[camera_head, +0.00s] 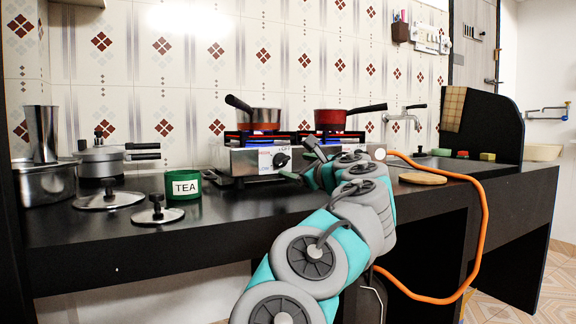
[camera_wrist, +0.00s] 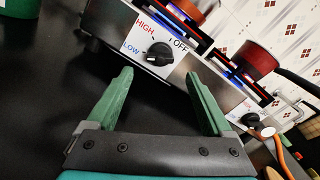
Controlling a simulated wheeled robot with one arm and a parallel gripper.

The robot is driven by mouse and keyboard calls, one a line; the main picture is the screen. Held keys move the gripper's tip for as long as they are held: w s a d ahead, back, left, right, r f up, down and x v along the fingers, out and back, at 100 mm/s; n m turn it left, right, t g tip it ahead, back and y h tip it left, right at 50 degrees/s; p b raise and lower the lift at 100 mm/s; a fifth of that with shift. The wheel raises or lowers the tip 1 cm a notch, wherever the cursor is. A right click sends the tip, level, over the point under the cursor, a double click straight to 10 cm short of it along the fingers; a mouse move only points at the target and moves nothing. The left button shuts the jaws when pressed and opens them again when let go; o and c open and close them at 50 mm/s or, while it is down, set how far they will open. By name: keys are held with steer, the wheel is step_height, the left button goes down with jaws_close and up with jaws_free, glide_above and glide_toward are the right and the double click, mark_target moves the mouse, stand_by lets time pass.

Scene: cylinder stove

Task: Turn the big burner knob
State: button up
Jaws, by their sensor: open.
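The big burner knob (camera_wrist: 158,54) is round and black with a white pointer mark, on the silver front of the stove (camera_head: 250,162). Red HIGH, blue LOW and black OFF labels surround it in the wrist view. The knob also shows in the head view (camera_head: 281,160). My gripper (camera_wrist: 160,76) has two green fingers, spread apart and empty. The fingers point toward the panel, and the knob shows between and beyond their tips. In the head view my gripper (camera_head: 301,163) is just right of the knob. I cannot tell whether a finger touches the panel.
Two pans, copper-coloured (camera_head: 259,118) and red (camera_head: 331,119), sit over blue flames. An orange hose (camera_head: 470,180) loops on the right. A green TEA container (camera_head: 183,187), lids and pots stand left on the black counter (camera_head: 110,235). The counter before the stove looks clear left of my arm.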

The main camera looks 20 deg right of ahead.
mark_target(282, 161)
steer(key=shift+w+a, duration=0.1)
steer(key=shift+w, duration=2.55)
jaws_close()
